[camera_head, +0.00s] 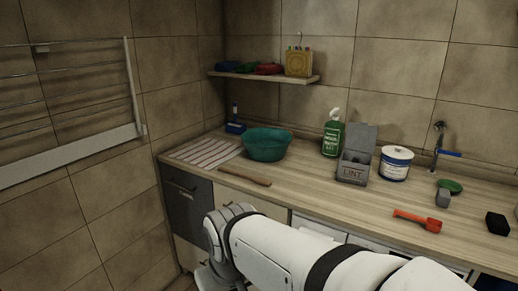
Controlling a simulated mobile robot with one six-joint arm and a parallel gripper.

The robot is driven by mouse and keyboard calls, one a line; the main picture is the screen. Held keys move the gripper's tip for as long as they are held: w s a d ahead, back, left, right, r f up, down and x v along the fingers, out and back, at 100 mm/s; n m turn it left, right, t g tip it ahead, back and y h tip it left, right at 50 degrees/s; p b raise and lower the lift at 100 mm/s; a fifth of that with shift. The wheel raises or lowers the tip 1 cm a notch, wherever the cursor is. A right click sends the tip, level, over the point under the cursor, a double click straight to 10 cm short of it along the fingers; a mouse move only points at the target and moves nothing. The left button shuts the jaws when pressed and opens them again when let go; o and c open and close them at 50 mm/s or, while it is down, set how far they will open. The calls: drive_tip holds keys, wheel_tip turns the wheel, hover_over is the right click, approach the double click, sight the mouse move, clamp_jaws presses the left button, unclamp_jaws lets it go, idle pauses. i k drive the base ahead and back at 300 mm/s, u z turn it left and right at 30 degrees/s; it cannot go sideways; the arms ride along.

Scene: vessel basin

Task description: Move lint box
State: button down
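The lint box (352,172) is a grey box marked "LINT" with its lid raised at the back. It stands on the wooden counter (300,186), right of the middle. A green bottle stands close behind its left side and a white tub close to its right. My white arm reaches in from the lower right, in front of the counter and left of the box. The arm's end (230,222) is near the counter's front edge, below the wooden stick. The gripper fingers are hidden or too unclear to tell whether they are open or shut.
A teal basin (267,144), striped mat (204,152), wooden stick (244,175), green bottle (332,136), white tub (395,163), red scoop (417,220) and black block (497,223) are on the counter. A shelf (264,77) hangs above. Bare counter lies in front of the box.

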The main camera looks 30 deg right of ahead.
sight(349, 173)
drive_tip(key=z, duration=0.65)
drive_tip(key=i, duration=1.1)
drive_tip(key=z, duration=1.1)
drive_tip(key=i, duration=0.4)
drive_tip(key=z, duration=0.15)
drive_tip(key=k, duration=0.8)
drive_tip(key=z, duration=0.2)
drive_tip(key=i, duration=0.8)
drive_tip(key=u, duration=0.05)
